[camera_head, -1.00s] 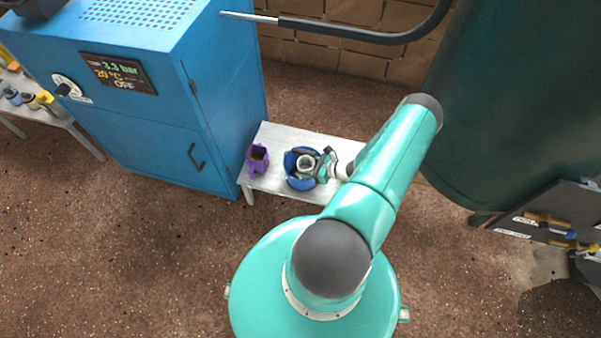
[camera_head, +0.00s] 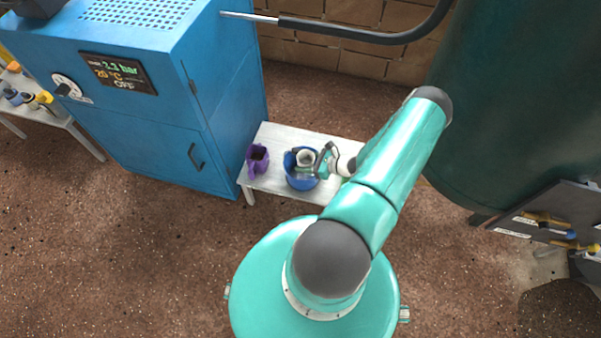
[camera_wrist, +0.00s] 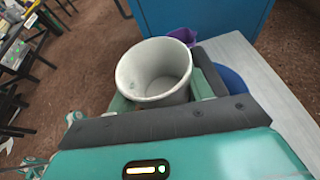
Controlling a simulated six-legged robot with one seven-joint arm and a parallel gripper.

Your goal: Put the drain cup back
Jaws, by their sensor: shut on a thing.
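The drain cup (camera_wrist: 153,72) is a light grey, round, open-topped cup, empty as far as I see. My gripper (camera_wrist: 163,95) is shut on it, with a finger on either side. In the head view the cup (camera_head: 306,157) is held upright or nearly so, over a blue bucket (camera_head: 300,181) on a small white bench. My gripper (camera_head: 309,168) reaches in from the right. In the wrist view the blue bucket (camera_wrist: 232,80) shows behind the right finger. Whether the cup touches the bucket I cannot tell.
A purple jug (camera_head: 257,160) stands on the white bench (camera_head: 272,140), left of the bucket. A blue cabinet (camera_head: 150,130) with a display stands to the left. A large dark green tank (camera_head: 500,100) is at the right. A tool board (camera_head: 550,225) is at the lower right.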

